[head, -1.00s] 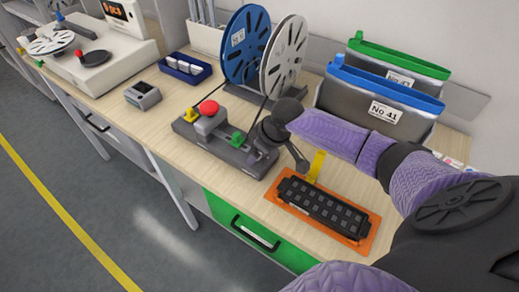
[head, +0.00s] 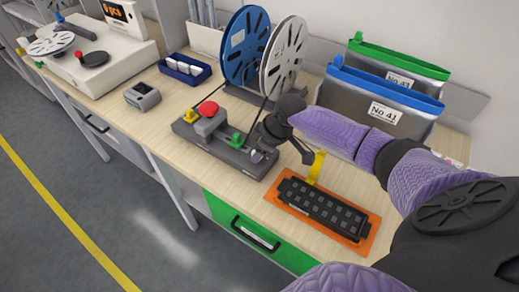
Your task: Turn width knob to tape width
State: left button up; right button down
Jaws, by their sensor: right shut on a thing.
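A dark grey fixture (head: 224,147) lies on the bench in the head view. It carries a red mushroom button (head: 208,108), a yellow part at its left end and a green part (head: 237,139) near its right end. My right gripper (head: 257,147) reaches down to the right end of the fixture and is shut on a small knob, taken as the width knob (head: 257,157). The gripper hides most of the knob, and its setting cannot be read. My left gripper is out of view.
A blue reel (head: 241,50) and a grey reel (head: 283,58) stand behind the fixture. An orange tray (head: 290,205) with a black block lies in front right. Two bins, one with a blue rim (head: 385,85), stand at the back right. A small grey device (head: 142,97) sits left.

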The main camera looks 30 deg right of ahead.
jog(key=n+b, duration=0.1)
jog(key=n, duration=0.1)
jog(key=n+g+y+b, duration=0.1)
jog(key=n, duration=0.1)
jog(key=shift+w+d+f+n, duration=0.1)
jog(key=shift+f+n, duration=0.05)
jog(key=shift+n, duration=0.15)
jog(key=shift+n+g+b, duration=0.35)
jog(key=shift+n+g, duration=0.15)
jog(key=shift+n, duration=0.2)
jog(key=shift+y, duration=0.3)
jog(key=shift+n, duration=0.3)
jog(key=shift+c, duration=1.4)
grip_release()
